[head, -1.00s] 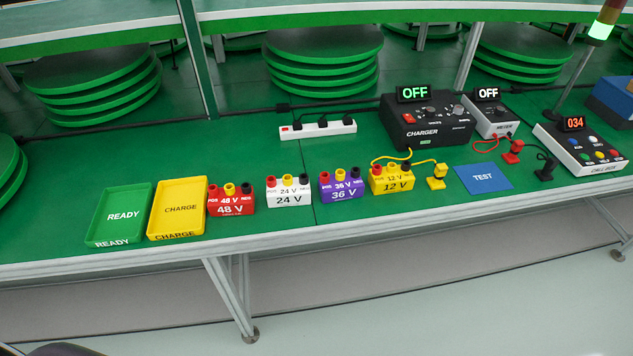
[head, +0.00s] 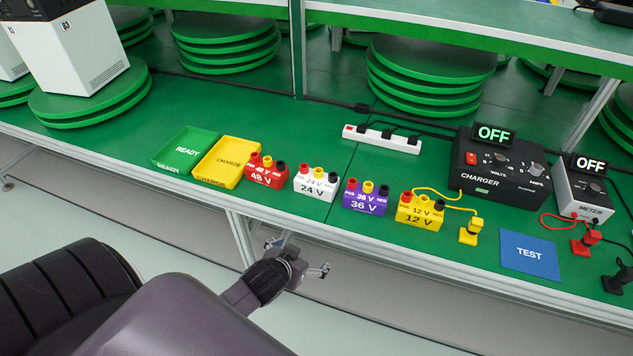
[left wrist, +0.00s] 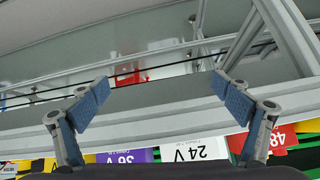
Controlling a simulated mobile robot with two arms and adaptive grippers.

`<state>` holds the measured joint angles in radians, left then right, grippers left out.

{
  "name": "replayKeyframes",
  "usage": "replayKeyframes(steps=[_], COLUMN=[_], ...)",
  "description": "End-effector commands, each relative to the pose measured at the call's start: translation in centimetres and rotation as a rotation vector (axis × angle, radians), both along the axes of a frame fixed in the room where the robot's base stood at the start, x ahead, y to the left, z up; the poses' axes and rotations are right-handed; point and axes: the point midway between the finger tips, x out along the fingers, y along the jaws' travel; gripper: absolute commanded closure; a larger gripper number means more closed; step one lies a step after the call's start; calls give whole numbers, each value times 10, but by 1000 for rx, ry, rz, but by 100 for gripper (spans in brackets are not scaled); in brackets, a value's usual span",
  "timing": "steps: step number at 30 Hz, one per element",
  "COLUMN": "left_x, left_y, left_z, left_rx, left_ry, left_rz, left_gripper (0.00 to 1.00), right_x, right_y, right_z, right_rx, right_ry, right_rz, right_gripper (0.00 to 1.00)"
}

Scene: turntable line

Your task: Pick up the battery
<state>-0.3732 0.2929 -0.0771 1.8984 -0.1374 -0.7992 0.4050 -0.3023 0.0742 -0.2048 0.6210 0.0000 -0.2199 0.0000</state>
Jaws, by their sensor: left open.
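No object in view is labelled as a battery. A white box with vent slots (head: 78,48) stands on a green turntable at the upper left; I cannot tell if it is the battery. A row of blocks with coloured terminals stands on the green bench: red 48 V (head: 266,176), white 24 V (head: 314,188), purple 36 V (head: 363,202) and yellow 12 V (head: 418,218). My left gripper (head: 297,256) is open and empty in front of the bench edge, below the 24 V block. Its spread fingers also show in the left wrist view (left wrist: 165,95). My right gripper is not in view.
A green READY tray (head: 172,158) and a yellow CHARGE tray (head: 208,178) lie left of the blocks. A charger (head: 490,185), a meter (head: 585,200) and a blue TEST mat (head: 528,262) are at the right. A power strip (head: 382,140) lies behind the blocks.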

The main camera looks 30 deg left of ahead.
Motion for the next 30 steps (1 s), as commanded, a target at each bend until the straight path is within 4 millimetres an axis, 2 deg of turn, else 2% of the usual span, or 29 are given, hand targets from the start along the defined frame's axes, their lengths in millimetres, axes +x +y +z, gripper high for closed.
replayKeyframes(steps=[1, 6, 11, 15, 20, 30], left_x=[6, 19, 59, 81, 96, 122], left_y=[0, 3, 28, 42, 49, 55], left_z=[22, 79, 108, 120, 129, 118], left_rx=[-1, -4, -15, -29, -42, -44], left_ry=[-31, -117, -277, -362, -419, -424], left_rz=[6, 29, 48, 46, 39, 39], left_gripper=[7, 7, 7, 7, 7, 7], right_x=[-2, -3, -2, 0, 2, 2], right_y=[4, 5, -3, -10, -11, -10], right_z=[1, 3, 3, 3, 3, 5], right_rx=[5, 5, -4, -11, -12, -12], right_ry=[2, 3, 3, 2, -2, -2], right_rz=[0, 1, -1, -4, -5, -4], right_gripper=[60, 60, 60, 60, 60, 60])
